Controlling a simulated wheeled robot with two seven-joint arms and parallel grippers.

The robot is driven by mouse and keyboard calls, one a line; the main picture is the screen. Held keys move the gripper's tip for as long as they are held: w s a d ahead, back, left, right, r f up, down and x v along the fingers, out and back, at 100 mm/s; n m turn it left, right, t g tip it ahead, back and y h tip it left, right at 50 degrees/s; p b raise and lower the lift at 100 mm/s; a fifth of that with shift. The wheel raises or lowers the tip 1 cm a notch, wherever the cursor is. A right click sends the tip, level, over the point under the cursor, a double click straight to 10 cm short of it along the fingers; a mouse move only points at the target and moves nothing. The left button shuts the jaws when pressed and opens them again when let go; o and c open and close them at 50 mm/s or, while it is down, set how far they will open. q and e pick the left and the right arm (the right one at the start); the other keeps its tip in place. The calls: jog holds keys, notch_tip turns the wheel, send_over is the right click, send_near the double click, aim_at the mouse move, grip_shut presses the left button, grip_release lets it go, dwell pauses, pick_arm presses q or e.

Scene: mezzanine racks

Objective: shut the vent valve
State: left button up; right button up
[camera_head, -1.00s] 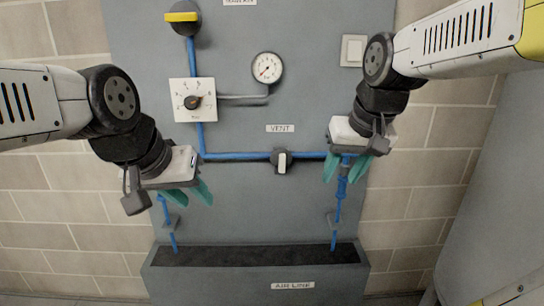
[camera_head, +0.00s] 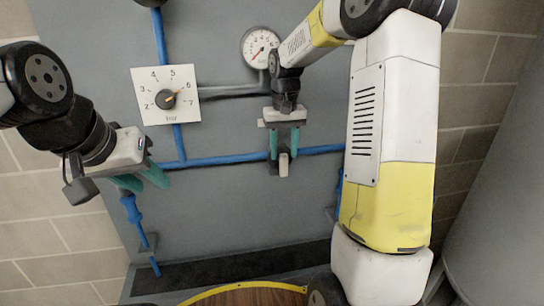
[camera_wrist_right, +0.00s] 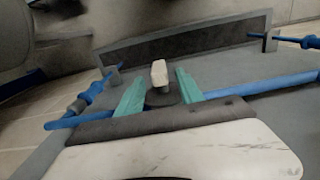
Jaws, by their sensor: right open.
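The vent valve's pale handle (camera_head: 284,164) sits on the horizontal blue pipe (camera_head: 225,160) on the grey panel. It points up and down, crosswise to the pipe. My right gripper (camera_head: 284,155) is open at the valve, its teal fingers coming down from above, one to each side of the handle. In the right wrist view the pale handle (camera_wrist_right: 159,73) stands between the spread fingers, with no clear contact on either. My left gripper (camera_head: 146,184) is open and empty, left of the valve and below the pipe. The VENT label is hidden.
A square pressure dial (camera_head: 166,95) and a round gauge (camera_head: 258,47) are above the pipe. A dark trough (camera_head: 225,268) runs along the panel's bottom. A round wooden top with a yellow rim (camera_head: 250,292) shows at the bottom edge. A grey cylinder (camera_head: 500,190) stands at right.

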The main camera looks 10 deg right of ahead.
jog(key=shift+f, duration=2.25)
grip_shut()
